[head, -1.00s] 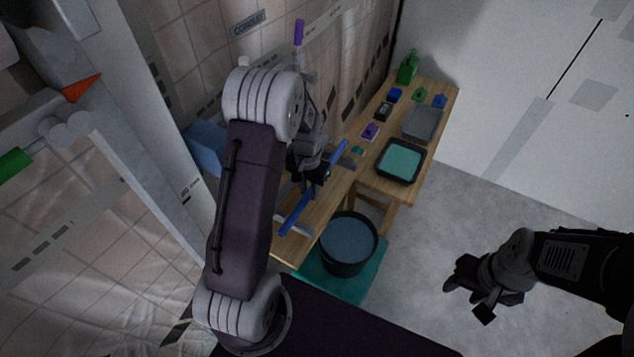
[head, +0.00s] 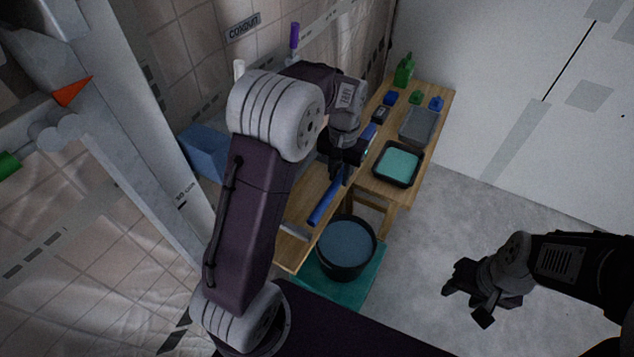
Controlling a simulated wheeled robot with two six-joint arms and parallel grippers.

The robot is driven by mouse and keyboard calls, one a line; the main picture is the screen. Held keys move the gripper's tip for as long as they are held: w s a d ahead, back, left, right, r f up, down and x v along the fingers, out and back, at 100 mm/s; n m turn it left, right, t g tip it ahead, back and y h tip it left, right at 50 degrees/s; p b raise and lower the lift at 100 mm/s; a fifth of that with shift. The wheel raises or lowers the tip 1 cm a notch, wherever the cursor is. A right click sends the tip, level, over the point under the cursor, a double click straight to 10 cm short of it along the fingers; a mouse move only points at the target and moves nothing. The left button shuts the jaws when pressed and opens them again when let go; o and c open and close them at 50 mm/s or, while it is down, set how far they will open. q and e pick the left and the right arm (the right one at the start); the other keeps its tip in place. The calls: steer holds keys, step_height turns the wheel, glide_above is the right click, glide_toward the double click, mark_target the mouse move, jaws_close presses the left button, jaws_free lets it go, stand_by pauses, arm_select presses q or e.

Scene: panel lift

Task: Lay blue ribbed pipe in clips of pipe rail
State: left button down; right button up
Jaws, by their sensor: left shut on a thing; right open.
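The blue ribbed pipe (head: 323,207) is held in my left gripper (head: 342,172), slanting from lower left to upper right above the wooden bench. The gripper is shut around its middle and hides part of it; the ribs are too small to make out. My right gripper (head: 468,295) is open and empty, over the grey floor at the lower right, well away from the pipe. I cannot clearly make out the pipe rail or its clips; a CONDUIT label (head: 243,27) is on the tiled wall, and my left arm covers much of the area below it.
The wooden bench (head: 302,202) runs along the wall. It bears a black tray with a teal inside (head: 416,174), a grey tray (head: 434,122) and small coloured items. Purple (head: 294,36) and white (head: 239,69) pegs stick out near the wall.

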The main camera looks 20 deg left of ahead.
arm_select(q)
steer(key=shift+w+r+n+y, duration=0.15)
steer(key=shift+r+n+y, duration=0.45)
steer(key=shift+r+y, duration=0.3)
steer(key=a+r+y+p, duration=0.2)
steer(key=a+r+p, duration=0.1)
steer(key=r+p, duration=0.7)
steer(key=a+r+m+y+p, duration=0.1)
steer(key=a+r+y+p, duration=0.1)
steer(key=r+p, duration=0.9)
step_height(320, 180, up, 2)
steer(key=shift+s+a+r+t, duration=0.2)
steer(key=shift+a+r+t, duration=0.1)
steer(key=shift+a, duration=0.1)
